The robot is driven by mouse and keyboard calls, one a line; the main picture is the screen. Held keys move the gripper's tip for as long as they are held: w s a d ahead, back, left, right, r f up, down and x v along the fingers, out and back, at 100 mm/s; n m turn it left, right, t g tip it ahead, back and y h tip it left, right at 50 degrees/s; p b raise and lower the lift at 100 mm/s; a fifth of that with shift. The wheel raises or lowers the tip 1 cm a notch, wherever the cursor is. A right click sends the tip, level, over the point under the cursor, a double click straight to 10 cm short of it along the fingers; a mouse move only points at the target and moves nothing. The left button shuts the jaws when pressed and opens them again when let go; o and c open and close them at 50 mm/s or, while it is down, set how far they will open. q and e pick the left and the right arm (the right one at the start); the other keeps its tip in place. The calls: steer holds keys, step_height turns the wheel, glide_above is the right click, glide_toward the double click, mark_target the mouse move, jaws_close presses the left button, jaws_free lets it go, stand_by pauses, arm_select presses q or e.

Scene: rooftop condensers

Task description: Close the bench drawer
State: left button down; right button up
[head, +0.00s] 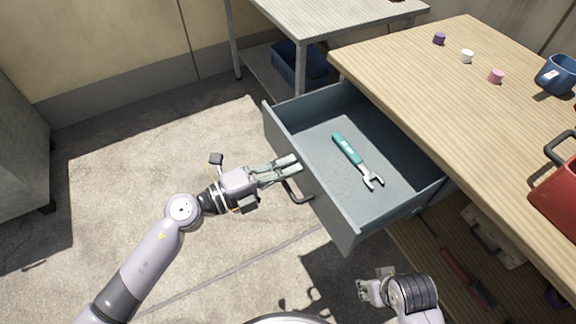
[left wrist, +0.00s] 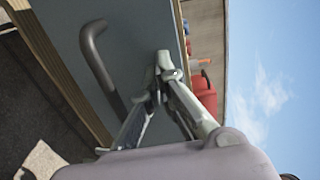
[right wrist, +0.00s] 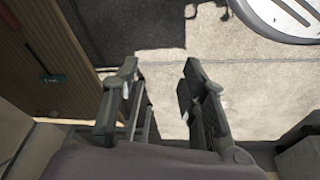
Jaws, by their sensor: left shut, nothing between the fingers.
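The bench drawer (head: 318,192) is pulled well out of the wooden bench (head: 440,90). Its grey-blue front and dark bar handle (head: 297,194) face my left arm. The front (left wrist: 135,30) and handle (left wrist: 94,55) fill much of the left wrist view. A teal-handled wrench (head: 348,149) lies inside on the drawer floor. My left gripper (head: 298,165) is shut and empty, its tips at the drawer front, beside the handle; I cannot tell if they touch. My right gripper (head: 364,287) is open and empty, low in front of the bench; it also shows in the right wrist view (right wrist: 160,82).
On the bench top are small purple (head: 439,38), white (head: 467,56) and pink (head: 496,76) pieces, a blue mug (head: 558,75) and a red box (head: 560,195). A grey table (head: 340,15) with a blue crate (head: 297,62) stands behind. The floor at left is clear.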

arm_select(q)
steer(key=shift+w+d, duration=0.1)
stand_by(0.3)
